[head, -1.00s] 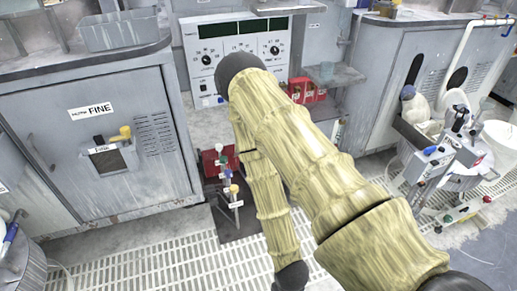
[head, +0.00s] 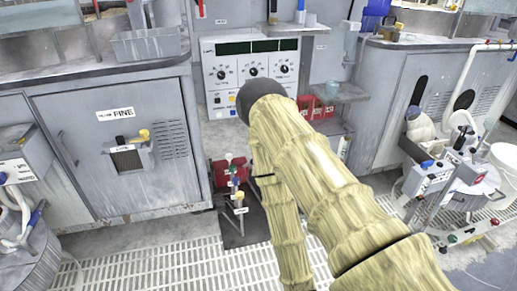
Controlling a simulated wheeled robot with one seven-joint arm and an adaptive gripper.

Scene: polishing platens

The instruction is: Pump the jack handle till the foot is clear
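A low red object (head: 222,175), possibly the jack, sits on a dark plate (head: 243,234) on the floor in front of the grey machines. A small upright stand with coloured knobs (head: 239,197) is in front of it, partly over it in the picture. I cannot make out a jack handle or a foot for certain. My arm, in a pale yellow ribbed cover, crosses the middle of the view just right of the red object and hides the floor behind it.
A grey cabinet marked FINE (head: 90,185) stands at left, a control panel (head: 215,85) behind, and red bins (head: 318,112) on a shelf. A valve cart (head: 430,180) and white bucket (head: 507,170) are at right. The pale grating (head: 150,265) in front is mostly clear.

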